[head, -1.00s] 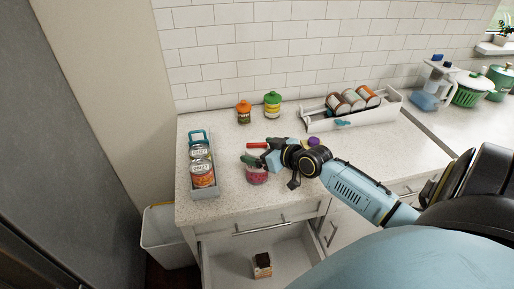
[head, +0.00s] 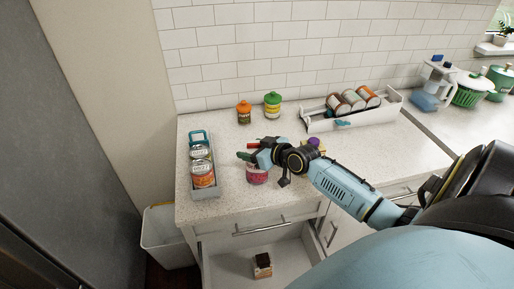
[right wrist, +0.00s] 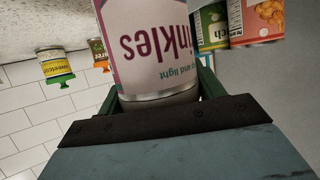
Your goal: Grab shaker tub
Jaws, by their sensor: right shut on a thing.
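The shaker tub (head: 257,175) is pink and stands near the front of the counter, partly hidden under my right gripper (head: 248,152). In the right wrist view the tub (right wrist: 155,45) fills the space between the green fingers, its sprinkles label upside down in the picture. My right gripper is shut on the tub. I cannot see a clear gap between the tub and the counter. My left gripper is not in view.
A grey caddy with cans (head: 204,193) stands to the left. An orange-lidded jar (head: 244,116) and a green-lidded jar (head: 272,108) stand behind. A purple-topped item (head: 314,142) is partly behind my arm. An open drawer (head: 230,268) lies below.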

